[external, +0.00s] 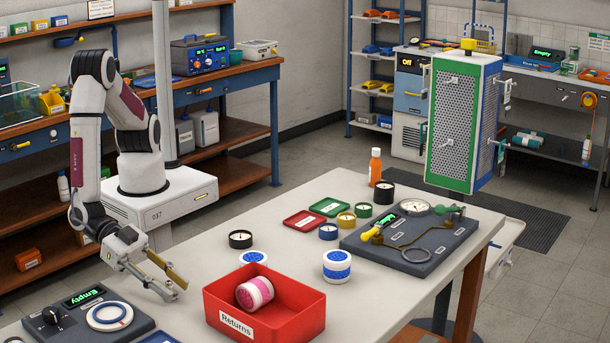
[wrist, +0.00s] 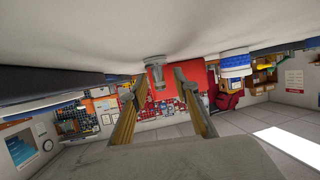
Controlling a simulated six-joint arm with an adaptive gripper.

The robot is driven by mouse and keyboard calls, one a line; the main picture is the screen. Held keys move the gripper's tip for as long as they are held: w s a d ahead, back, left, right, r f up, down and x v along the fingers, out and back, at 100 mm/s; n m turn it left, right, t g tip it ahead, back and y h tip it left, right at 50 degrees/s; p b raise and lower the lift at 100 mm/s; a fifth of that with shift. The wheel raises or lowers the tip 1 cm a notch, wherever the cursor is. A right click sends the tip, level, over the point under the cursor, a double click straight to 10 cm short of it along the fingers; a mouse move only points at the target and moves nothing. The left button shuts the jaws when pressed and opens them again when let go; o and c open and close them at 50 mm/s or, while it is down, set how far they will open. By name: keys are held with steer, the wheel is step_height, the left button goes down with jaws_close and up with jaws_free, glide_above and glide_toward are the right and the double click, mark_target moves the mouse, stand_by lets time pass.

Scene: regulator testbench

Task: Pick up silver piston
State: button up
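In the wrist view, which is upside down, a small silver-grey part (wrist: 155,72), apparently the silver piston, stands on the white table. It appears between my finger tips, in front of the red bin. I cannot tell how far ahead of the fingers it is. I cannot make it out clearly in the external view. My gripper (external: 178,290) is low over the table's near left part, left of the red bin, with its two brass-coloured fingers apart. It also shows in the wrist view (wrist: 156,88), open and with nothing clasped.
The red Returns bin (external: 265,326) holds a pink-and-white jar (external: 254,293). Blue-and-white jars (external: 337,266) stand behind it. A dark panel with a dial (external: 110,317) lies at the front left. A dark gauge board (external: 400,262) lies at the right. Small trays and rings fill the middle.

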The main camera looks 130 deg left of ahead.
steer(key=shift+c, duration=0.4)
jaws_close()
steer(key=shift+r, duration=0.1)
steer(key=shift+r, duration=4.9)
